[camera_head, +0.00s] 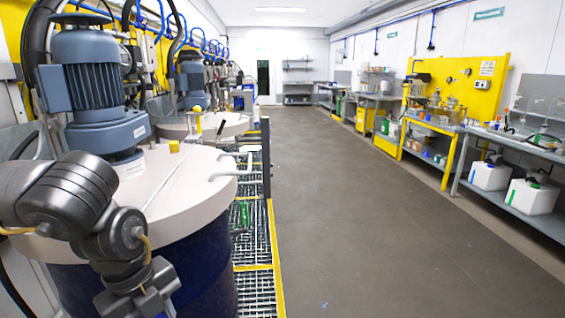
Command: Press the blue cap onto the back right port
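My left arm comes in from the left, in front of the near drum (205,275). Its gripper (148,298) is low at the bottom edge, in front of the drum's dark blue side. Its fingers are not clear enough to tell open from shut. The drum's white lid (165,190) carries a grey-blue motor (95,85). A small yellow cap (174,147) stands on the lid right of the motor. I cannot make out a blue cap, and I cannot tell which spot is the back right port. My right gripper is not in view.
A white bent handle (232,168) sticks out at the lid's right edge. A yellow-edged grating (255,290) runs beside the drum. A second drum lid (215,125) with a motor stands behind. The grey floor (390,220) is clear up to benches along the right wall.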

